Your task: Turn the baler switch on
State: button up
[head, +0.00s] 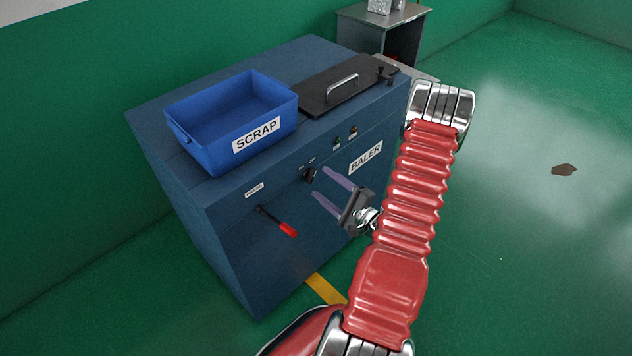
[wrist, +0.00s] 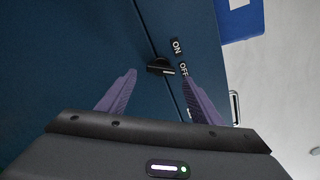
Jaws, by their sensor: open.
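The baler (head: 230,225) is a dark blue cabinet with a BALER label on its front. Its switch is a small black rotary knob (head: 310,173) on the upper front face. In the wrist view the knob (wrist: 158,66) shows beside ON and OFF labels, and its pale pointer mark faces OFF. My gripper (head: 319,182) has two purple fingers, open and empty, pointing at the front face near the knob. In the wrist view the knob appears between the fingertips of my gripper (wrist: 160,75); I cannot tell whether they touch it.
A blue SCRAP bin (head: 185,117) and a black lid (head: 320,98) with a metal handle are on top of the baler. A red-gripped lever (head: 287,229) sticks out left of and below my gripper. A grey stand (head: 368,37) is behind. Green floor at right is mostly clear.

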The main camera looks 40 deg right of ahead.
aim_at(310, 175)
jog(key=shift+w, duration=1.75)
